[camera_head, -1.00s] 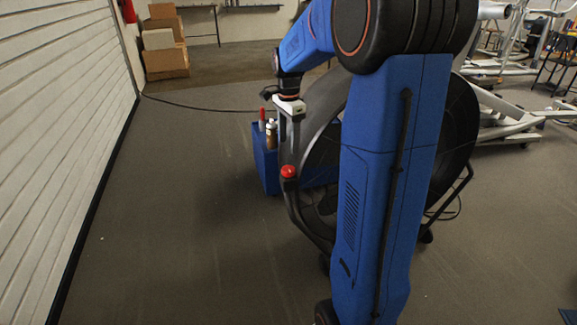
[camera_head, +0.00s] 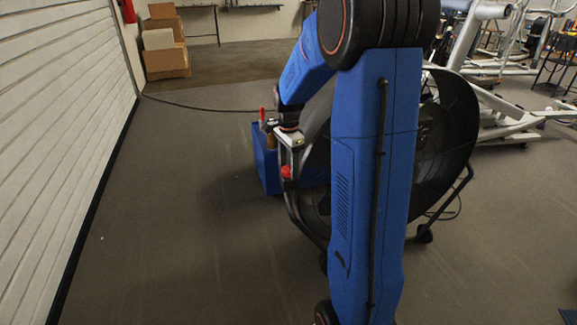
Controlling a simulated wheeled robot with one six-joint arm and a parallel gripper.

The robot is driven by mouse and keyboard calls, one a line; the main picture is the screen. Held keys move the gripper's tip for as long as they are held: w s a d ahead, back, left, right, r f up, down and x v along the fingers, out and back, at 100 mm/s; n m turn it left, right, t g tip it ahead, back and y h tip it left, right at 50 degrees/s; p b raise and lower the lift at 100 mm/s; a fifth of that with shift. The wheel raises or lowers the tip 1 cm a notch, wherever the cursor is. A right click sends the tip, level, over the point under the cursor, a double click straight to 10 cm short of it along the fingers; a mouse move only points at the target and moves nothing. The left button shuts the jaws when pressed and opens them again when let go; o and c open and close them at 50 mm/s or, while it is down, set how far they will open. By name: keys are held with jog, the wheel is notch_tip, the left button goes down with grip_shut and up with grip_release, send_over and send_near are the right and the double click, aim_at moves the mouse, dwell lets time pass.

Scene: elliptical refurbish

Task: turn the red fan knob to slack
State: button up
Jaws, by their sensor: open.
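The red fan knob (camera_head: 286,172) sits on the upper left side of the black frame of a large drum fan (camera_head: 455,125). My gripper (camera_head: 288,163) is open and points down, directly above the knob. Its fingertips appear close around or just over the knob's top; I cannot tell whether they touch it. My blue arm hides the middle of the fan.
A blue box (camera_head: 265,165) with bottles and a red-topped item stands on the floor behind the knob. A white shutter wall (camera_head: 65,120) runs along the left. Cardboard boxes (camera_head: 165,50) stand at the back. Grey exercise machines (camera_head: 505,120) are at the right. The left floor is clear.

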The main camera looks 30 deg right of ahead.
jog(key=shift+c, duration=0.7)
jog(key=c, duration=0.9)
jog(key=shift+c, duration=0.2)
jog(key=shift+n, duration=2.9)
jog(key=o, duration=1.1)
